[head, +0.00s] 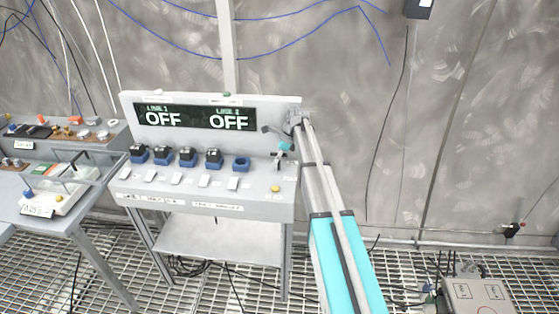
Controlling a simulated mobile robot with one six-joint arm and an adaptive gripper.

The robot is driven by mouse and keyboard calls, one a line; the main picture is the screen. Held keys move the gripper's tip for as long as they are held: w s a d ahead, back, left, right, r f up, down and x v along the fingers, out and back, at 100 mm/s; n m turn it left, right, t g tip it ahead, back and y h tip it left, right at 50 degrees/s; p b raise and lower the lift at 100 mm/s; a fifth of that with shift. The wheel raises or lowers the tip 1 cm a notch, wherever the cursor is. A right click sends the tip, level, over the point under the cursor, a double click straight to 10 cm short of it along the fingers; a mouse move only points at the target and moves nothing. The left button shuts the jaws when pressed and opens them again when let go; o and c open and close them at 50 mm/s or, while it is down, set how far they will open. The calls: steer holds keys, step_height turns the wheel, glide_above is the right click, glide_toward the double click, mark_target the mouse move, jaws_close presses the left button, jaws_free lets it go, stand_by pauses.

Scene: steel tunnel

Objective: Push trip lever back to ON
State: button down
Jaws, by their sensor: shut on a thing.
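The control panel (133,118) is a pale grey desk with an upright back. Its black display (196,118) reads OFF under both LINE 1 and LINE 2. My arm reaches in from the lower right to the panel's right end. My gripper (278,160) is there, low over the sloping top, shut on what appears to be the trip lever. The lever is very small here and mostly hidden by the gripper, so its exact position cannot be told.
Several blue-based switches (188,156) stand in a row left of my gripper, with white tags below. A yellow button (275,188) sits near the front right edge. A bench with parts (62,143) stands left. A grey box (475,296) lies on the grating at lower right.

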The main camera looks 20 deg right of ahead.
steer(key=shift+s+d, duration=0.15)
steer(key=shift+d, duration=0.1)
steer(key=c, duration=0.6)
jaws_free()
steer(key=shift+d, duration=0.1)
steer(key=shift+c, duration=0.2)
